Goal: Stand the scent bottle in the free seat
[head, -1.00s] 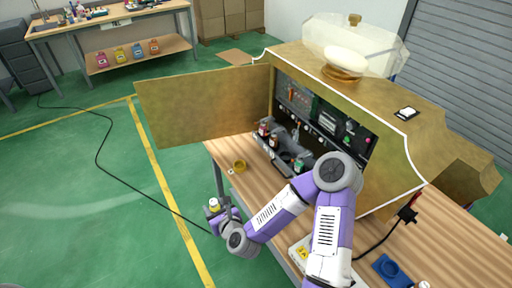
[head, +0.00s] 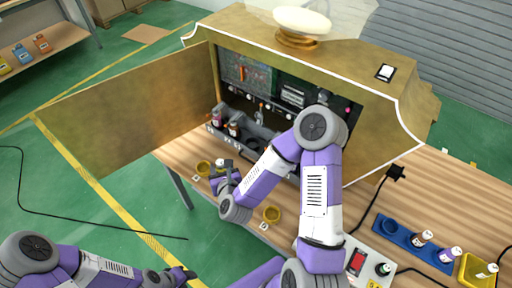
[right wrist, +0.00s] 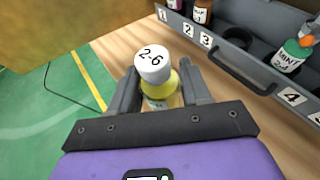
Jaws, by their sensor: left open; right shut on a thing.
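The scent bottle (right wrist: 157,80), with yellow contents and a white cap marked 2-6, is upright between the fingers of my right gripper (right wrist: 158,92). In the head view, its white cap (head: 220,162) shows at my right gripper (head: 228,172), over the table's left front part. The grey rack (right wrist: 222,62) has numbered seats; an empty round seat (right wrist: 238,38) lies beside the number 3. Dark bottles fill the seats by 1 and 2, and a green mint bottle (right wrist: 289,56) stands behind number 4. My left gripper (head: 186,273) is open and empty, low in the head view.
The machine's gold door (head: 130,110) stands open on the left. Yellow cups (head: 271,214) sit on the wooden table. My right arm hides part of the rack.

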